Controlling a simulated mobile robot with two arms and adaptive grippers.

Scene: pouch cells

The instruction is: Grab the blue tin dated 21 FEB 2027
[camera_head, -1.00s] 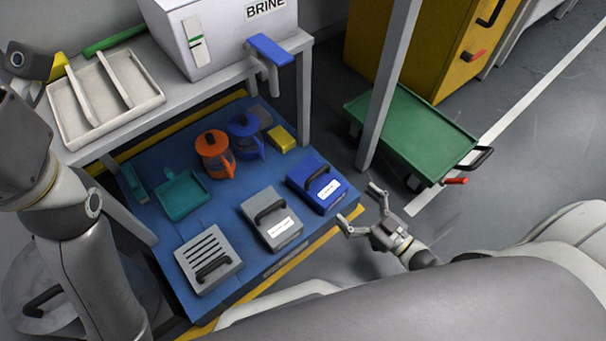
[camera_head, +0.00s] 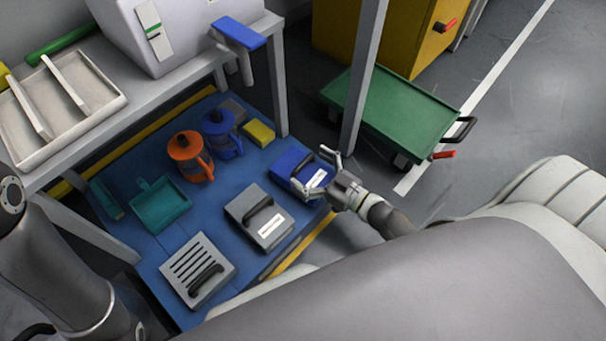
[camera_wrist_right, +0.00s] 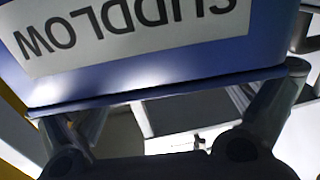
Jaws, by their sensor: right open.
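The blue tin (camera_head: 289,170) has a black handle and a white label. It sits on the blue lower deck (camera_head: 170,235), at the right side. The date is too small to read. In the right wrist view the tin's blue side (camera_wrist_right: 200,65) is close, with large upside-down letters ending in "DLOW" on the label. My right gripper (camera_head: 322,171) is open at the tin's right end, fingers spread wide. In the wrist view its fingers (camera_wrist_right: 170,110) reach the tin's edge at left and right; contact cannot be told. My left gripper is out of view; only its arm shows.
A grey labelled case (camera_head: 247,207) and a grey slotted case (camera_head: 190,262) lie left of the tin. Orange (camera_head: 184,147) and blue (camera_head: 216,122) jugs and a yellow block (camera_head: 260,132) stand behind. A table leg (camera_head: 362,80) and green cart (camera_head: 400,115) are nearby.

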